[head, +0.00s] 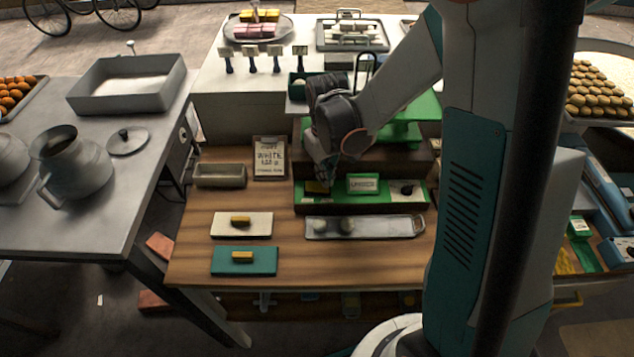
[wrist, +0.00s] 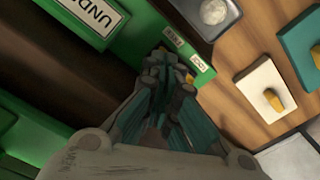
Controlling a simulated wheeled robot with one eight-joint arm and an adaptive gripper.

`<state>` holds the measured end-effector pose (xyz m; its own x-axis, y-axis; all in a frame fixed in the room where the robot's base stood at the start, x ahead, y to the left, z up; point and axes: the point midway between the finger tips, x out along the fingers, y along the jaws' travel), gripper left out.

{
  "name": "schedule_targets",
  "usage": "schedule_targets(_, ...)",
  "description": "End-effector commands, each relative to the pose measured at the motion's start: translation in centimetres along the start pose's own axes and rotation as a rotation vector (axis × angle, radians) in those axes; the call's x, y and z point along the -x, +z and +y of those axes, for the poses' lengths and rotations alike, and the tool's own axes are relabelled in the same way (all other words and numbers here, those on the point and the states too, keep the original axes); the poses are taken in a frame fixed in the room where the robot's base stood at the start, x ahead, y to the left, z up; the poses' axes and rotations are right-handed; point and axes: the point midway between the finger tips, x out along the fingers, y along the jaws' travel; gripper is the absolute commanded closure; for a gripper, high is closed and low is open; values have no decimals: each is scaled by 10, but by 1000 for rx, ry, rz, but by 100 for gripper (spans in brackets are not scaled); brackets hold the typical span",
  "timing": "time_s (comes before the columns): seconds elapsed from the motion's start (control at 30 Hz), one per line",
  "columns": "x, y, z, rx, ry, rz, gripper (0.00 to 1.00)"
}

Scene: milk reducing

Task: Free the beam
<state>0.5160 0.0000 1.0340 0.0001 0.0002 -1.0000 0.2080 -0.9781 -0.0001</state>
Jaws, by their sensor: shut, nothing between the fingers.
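My gripper (head: 325,182) is shut and empty. It hangs at the left end of a long green tray (head: 382,197) with dark sides. In the wrist view its closed fingertips (wrist: 168,62) are over the tray's green floor, close to two small labels (wrist: 187,50) and a yellow piece partly hidden by the fingers. A white sign reading "UNDER" (head: 362,184) stands in the tray and also shows in the wrist view (wrist: 90,14). A green apparatus (head: 405,125) stands behind the tray, partly hidden by my arm. I cannot tell which part is the beam.
A metal tray (head: 386,229) with two round pale pieces lies in front. A white board (head: 258,225) and a teal board (head: 230,262) each hold a yellow block. An empty tin (head: 220,175) and a written card (head: 269,158) are left. Bare wood lies between.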

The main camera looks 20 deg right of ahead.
Motion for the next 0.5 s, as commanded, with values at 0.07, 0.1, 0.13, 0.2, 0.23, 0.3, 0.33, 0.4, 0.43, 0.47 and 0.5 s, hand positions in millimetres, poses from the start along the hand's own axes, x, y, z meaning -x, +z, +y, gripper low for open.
schedule_targets(0.07, 8, 0, 0, 0, 0, 0, 100)
schedule_targets(0.1, 11, 0, 0, 0, 0, 0, 100)
schedule_targets(0.13, 13, 0, 0, 0, 0, 0, 100)
schedule_targets(0.2, 18, 0, 0, 0, 0, 0, 100)
schedule_targets(0.23, 20, 0, 0, 0, 0, 0, 100)
schedule_targets(0.3, 25, 0, 0, 0, 0, 0, 100)
schedule_targets(0.33, 28, 0, 0, 0, 0, 0, 100)
schedule_targets(0.4, 33, 0, 0, 0, 0, 0, 100)
schedule_targets(0.43, 35, 0, 0, 0, 0, 0, 100)
schedule_targets(0.47, 37, 0, 0, 0, 0, 0, 100)
schedule_targets(0.5, 40, 0, 0, 0, 0, 0, 100)
